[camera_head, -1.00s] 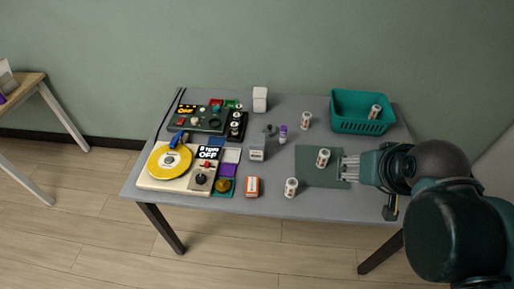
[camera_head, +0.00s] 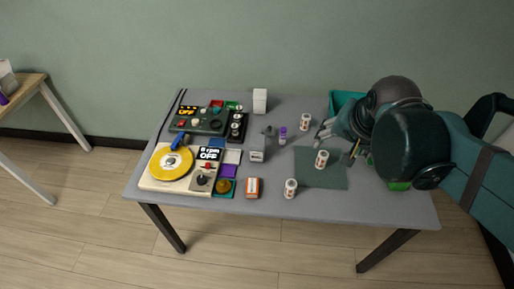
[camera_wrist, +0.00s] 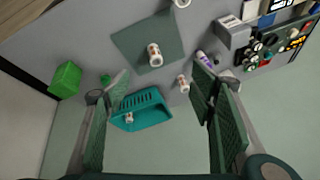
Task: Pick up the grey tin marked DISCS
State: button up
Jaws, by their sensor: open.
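A small grey box-like tin (camera_head: 257,154) with a pale label on its front stands near the middle of the table. The label is too small to read, so I cannot confirm DISCS. What looks like the same tin shows at the upper right in the wrist view (camera_wrist: 234,34). My gripper (camera_head: 326,132) is above the back right of the table, to the right of the tin and apart from it. In the wrist view my gripper (camera_wrist: 160,88) has its two green fingers spread wide with nothing held between them.
White labelled jars stand around: one on the green mat (camera_head: 335,177), one at the front (camera_head: 291,188), one behind (camera_head: 305,122). A teal basket (camera_wrist: 154,119) holds a jar.

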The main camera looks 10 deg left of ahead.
jog(key=w+a+f+m+g+p, duration=0.1)
jog(key=w+a+m+p, duration=0.15)
jog(key=w+a, duration=0.35)
jog(key=m+g+p, duration=0.2)
jog(key=m+g, duration=0.1)
jog(key=m, duration=0.4)
send_near(257, 139)
jog(key=d+f, duration=0.1)
jog(key=d, duration=0.5)
jog(key=a+f+m, duration=0.1)
jog(key=a+f, duration=0.1)
jog(key=a+f+m+p, duration=0.1)
jog(key=f, duration=0.1)
jog(key=w+a+f+m+g, duration=0.1)
jog(key=a+f, duration=0.1)
jog(key=shift+a+f+m+h, duration=0.25)
jog(key=shift+a+f+h, duration=0.05)
jog(key=shift+a+f, duration=0.05)
jog(key=shift+w+a+f, duration=0.1)
jog(key=shift+a+f, duration=0.25)
jog(key=shift+f, duration=0.1)
jog(key=shift+f, duration=0.1)
jog(key=shift+f, duration=1.2)
jog(key=shift+f, duration=0.1)
jog(key=shift+f+b, duration=0.55)
jog(key=shift+f, duration=1.95)
